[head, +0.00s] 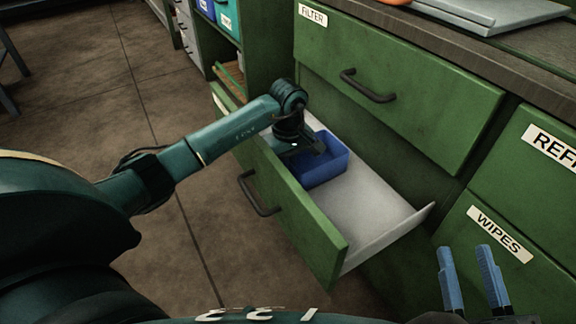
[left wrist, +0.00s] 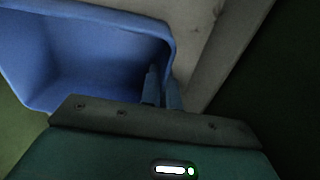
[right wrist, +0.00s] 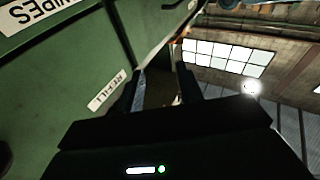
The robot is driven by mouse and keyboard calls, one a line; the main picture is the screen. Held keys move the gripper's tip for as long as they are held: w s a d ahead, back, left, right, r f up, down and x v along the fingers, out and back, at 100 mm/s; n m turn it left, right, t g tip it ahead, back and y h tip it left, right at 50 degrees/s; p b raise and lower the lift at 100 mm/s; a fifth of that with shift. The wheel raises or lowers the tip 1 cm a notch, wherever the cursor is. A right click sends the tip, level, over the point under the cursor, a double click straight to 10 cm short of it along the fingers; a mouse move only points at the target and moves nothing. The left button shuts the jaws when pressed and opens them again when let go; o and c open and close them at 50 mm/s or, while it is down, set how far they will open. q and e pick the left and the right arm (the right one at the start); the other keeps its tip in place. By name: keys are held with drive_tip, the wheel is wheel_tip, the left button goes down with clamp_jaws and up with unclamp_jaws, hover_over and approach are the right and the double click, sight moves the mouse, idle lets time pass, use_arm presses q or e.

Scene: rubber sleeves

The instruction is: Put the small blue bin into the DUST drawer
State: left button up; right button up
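The small blue bin (head: 325,168) is inside the open green drawer (head: 375,222), near its far left part. I cannot tell whether it rests fully on the drawer floor. The drawer's label is mostly covered by my left arm and cannot be read.
The closed FILTER drawer (head: 390,85) overhangs the open drawer's back. The WIPES drawer (head: 480,250) is closed at the right. A grey flat object (head: 485,10) lies on the counter. A shelf with coloured bins (head: 228,18) stands behind. Bare drawer floor lies right of the bin.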

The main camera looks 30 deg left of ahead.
use_arm(q)
drive_tip(key=o, duration=0.5)
use_arm(e)
drive_tip(key=shift+r, duration=0.25)
use_arm(q)
drive_tip(key=shift+r+p, duration=0.3)
drive_tip(key=shift+r, duration=0.05)
wheel_tip(320, 180, up, 11)
drive_tip(key=p, duration=0.4)
drive_tip(key=shift+r, duration=0.3)
use_arm(e)
drive_tip(key=shift+d+f+n+h, duration=0.2)
drive_tip(key=shift+d+n+h, duration=0.2)
drive_tip(key=shift+d+h, duration=0.1)
drive_tip(key=shift+s+a, duration=0.1)
